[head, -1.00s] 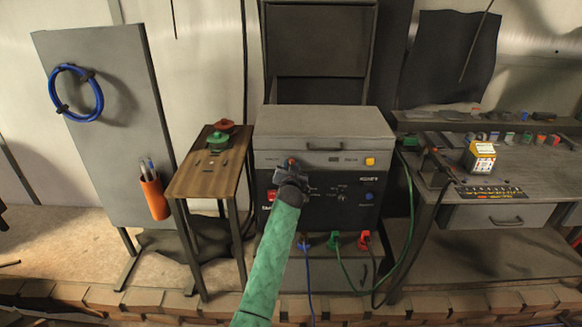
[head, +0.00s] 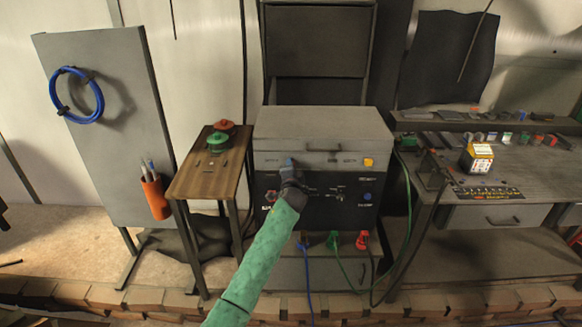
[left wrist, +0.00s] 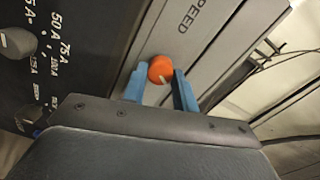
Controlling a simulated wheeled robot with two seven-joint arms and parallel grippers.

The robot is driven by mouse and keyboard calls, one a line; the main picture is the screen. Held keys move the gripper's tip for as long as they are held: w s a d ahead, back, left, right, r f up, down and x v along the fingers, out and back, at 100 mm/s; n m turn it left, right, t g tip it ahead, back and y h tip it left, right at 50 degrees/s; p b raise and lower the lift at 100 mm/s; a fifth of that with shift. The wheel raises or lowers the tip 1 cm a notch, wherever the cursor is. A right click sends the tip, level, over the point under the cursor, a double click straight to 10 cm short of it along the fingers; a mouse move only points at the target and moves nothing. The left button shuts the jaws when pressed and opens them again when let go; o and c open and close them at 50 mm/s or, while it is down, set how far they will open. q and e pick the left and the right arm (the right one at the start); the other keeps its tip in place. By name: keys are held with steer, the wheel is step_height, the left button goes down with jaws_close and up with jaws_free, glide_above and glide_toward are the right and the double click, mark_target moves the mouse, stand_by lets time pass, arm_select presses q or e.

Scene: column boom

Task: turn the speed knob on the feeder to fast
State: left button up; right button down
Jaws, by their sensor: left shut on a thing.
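The feeder (head: 340,162) is the grey box with a lid on top of the dark welder unit in the middle of the head view. Its speed knob (left wrist: 161,68) is round and orange with a pale pointer mark, beside the word SPEED in the left wrist view. My left gripper (left wrist: 160,86) has its two blue fingers on either side of the knob, shut on it. In the head view my left gripper (head: 290,163) is at the left of the feeder's front and hides the knob. My right gripper is not in view.
A yellow knob (head: 368,162) is at the right of the feeder's front. Below, the dark welder panel (head: 340,198) carries knobs and cable plugs. A small wooden stand (head: 200,180) is to the left, and a workbench (head: 505,180) to the right.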

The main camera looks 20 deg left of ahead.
arm_select(q)
steer(key=shift+f+m+p, duration=0.15)
steer(key=shift+m+p, duration=2.45)
steer(key=shift+m, duration=3.6)
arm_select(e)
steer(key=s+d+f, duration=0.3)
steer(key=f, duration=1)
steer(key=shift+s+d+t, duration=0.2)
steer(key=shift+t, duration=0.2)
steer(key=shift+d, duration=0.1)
arm_select(q)
steer(key=o, duration=1)
steer(key=shift+c, duration=0.2)
steer(key=b+v, duration=0.2)
steer(key=v, duration=0.5)
steer(key=shift+s+d+f, duration=0.15)
steer(key=shift+s+f, duration=0.05)
steer(key=shift+s, duration=0.15)
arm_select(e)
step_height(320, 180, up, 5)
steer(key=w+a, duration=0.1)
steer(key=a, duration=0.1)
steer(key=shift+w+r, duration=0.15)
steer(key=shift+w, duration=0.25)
